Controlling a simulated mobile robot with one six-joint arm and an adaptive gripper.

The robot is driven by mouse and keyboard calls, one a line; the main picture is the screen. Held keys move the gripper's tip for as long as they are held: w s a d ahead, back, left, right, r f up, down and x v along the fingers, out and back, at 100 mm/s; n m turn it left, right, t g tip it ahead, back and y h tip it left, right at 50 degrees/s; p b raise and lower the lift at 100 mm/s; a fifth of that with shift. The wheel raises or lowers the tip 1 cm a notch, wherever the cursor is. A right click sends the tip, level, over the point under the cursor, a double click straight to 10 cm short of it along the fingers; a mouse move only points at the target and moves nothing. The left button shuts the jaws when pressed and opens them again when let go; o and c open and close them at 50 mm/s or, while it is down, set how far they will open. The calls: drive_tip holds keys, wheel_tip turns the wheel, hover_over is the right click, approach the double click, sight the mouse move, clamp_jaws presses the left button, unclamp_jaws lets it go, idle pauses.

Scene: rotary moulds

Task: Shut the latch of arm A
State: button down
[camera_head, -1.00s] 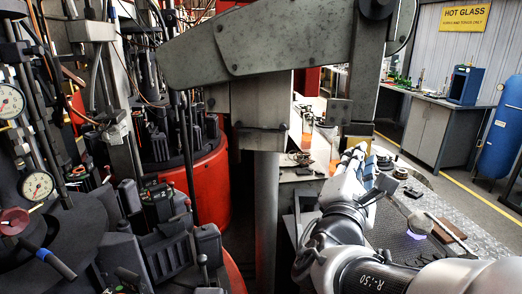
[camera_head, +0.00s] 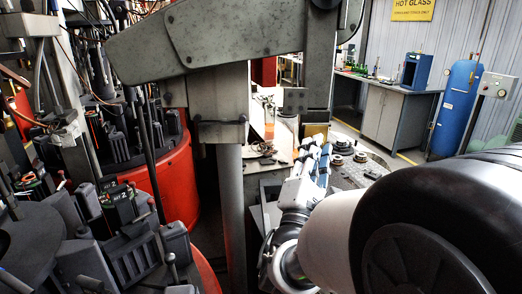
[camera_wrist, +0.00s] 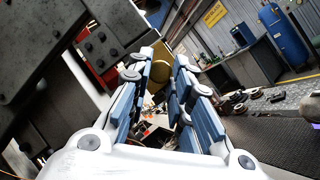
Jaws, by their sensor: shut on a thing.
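A heavy grey steel arm (camera_head: 235,42) spans the top of the head view, with a vertical piece (camera_head: 308,75) hanging at its right end. A brass-coloured piece (camera_head: 316,130) sits at the foot of that hanging piece. My gripper (camera_head: 318,145) is directly below and against it. In the wrist view, the blue-padded fingers of my gripper (camera_wrist: 163,62) reach to the brass-coloured piece (camera_wrist: 158,75) and are shut on it, with a gap between the pads lower down. I cannot tell whether this piece is the latch. No letter A is readable on the arm.
A steel post (camera_head: 231,220) stands left of my arm. Red rotary drums (camera_head: 165,180) with dark moulds fill the left side. A bench (camera_head: 395,120) and blue tank (camera_head: 458,105) stand behind.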

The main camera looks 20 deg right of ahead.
drive_tip(key=c, duration=1.4)
unclamp_jaws()
drive_tip(key=shift+r, duration=0.1)
wheel_tip(320, 180, up, 10)
drive_tip(key=shift+d+r, duration=0.1)
drive_tip(key=shift+s, duration=0.1)
